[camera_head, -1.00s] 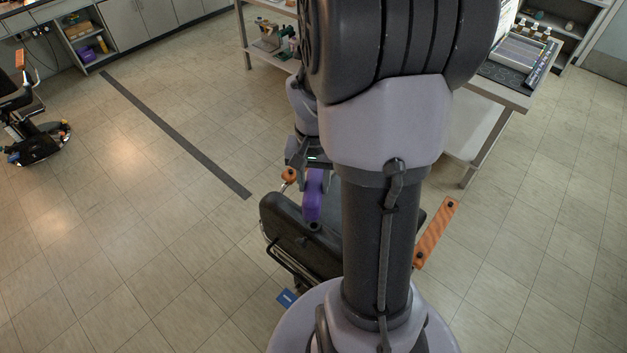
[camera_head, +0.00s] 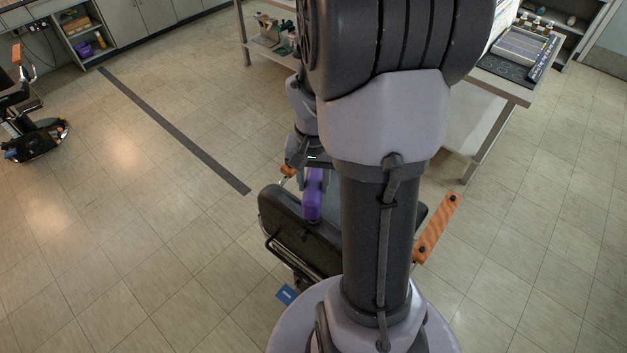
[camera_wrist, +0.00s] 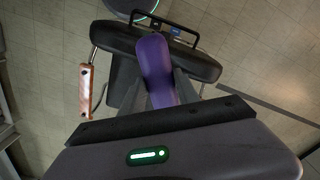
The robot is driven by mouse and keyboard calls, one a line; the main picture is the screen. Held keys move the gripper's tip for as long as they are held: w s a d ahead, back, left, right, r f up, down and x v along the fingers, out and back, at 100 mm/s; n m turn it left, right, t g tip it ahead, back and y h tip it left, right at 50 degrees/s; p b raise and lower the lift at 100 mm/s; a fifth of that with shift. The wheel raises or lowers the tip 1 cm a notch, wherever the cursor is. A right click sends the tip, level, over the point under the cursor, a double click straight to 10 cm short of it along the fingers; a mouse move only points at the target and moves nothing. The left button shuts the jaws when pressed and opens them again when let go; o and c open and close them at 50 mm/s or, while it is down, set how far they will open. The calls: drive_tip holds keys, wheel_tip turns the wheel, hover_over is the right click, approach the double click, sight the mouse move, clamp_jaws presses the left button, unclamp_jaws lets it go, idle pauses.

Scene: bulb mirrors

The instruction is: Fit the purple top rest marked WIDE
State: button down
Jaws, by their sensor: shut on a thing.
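In the wrist view the purple rest (camera_wrist: 155,62) sits between my two fingers (camera_wrist: 163,94) and reaches over the black padded part of a chair (camera_wrist: 115,40). In the head view it stands at the chair's black back (camera_head: 290,225). I cannot tell whether it touches the chair. No WIDE marking is readable.
The chair has an orange armrest (camera_head: 437,228) at right and another orange part (camera_head: 288,171) at left. A blue tag (camera_head: 287,293) lies near its foot. A second chair (camera_head: 30,130) stands far left.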

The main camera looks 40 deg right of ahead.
drive_tip(key=shift+f+b, duration=1.65)
drive_tip(key=shift+f, duration=0.35)
drive_tip(key=shift+c, duration=1.6)
unclamp_jaws()
drive_tip(key=shift+r, duration=0.1)
drive_tip(key=shift+r+p, duration=2.6)
drive_tip(key=shift+r, duration=0.4)
wheel_tip(320, 180, up, 17)
drive_tip(key=p, duration=0.5)
drive_tip(key=shift+r, duration=0.2)
